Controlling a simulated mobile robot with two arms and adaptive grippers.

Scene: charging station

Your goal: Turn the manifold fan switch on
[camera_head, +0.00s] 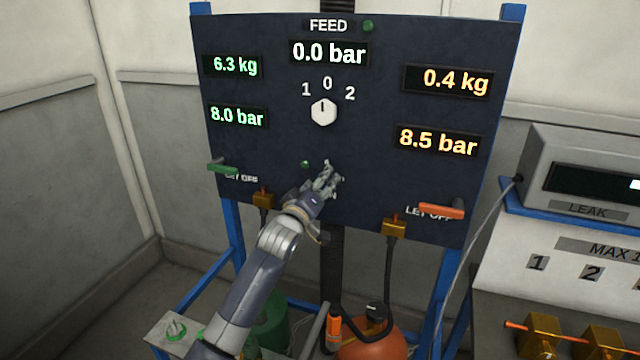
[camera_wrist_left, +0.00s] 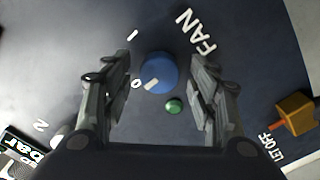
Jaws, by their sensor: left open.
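The fan switch is a round blue knob (camera_wrist_left: 158,72) with a white pointer mark, on the dark panel (camera_head: 270,140). Its pointer is on the side of the printed 0; a 1 is printed farther round, and FAN is printed beside it. My left gripper (camera_head: 328,176) is at the lower middle of the panel and hides the knob in the head view. In the left wrist view the fingers of my left gripper (camera_wrist_left: 160,90) are open, one on each side of the knob, with visible gaps. A small green lamp (camera_wrist_left: 174,106) sits beside the knob. My right gripper is not in view.
A white selector knob (camera_head: 323,112) is above, below the 0.0 bar display (camera_head: 328,53). A green lever (camera_head: 222,168) and an orange lever (camera_head: 441,210) stick out at the panel's sides. The leak box (camera_head: 585,175) is at the right. Hoses and tanks are below.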

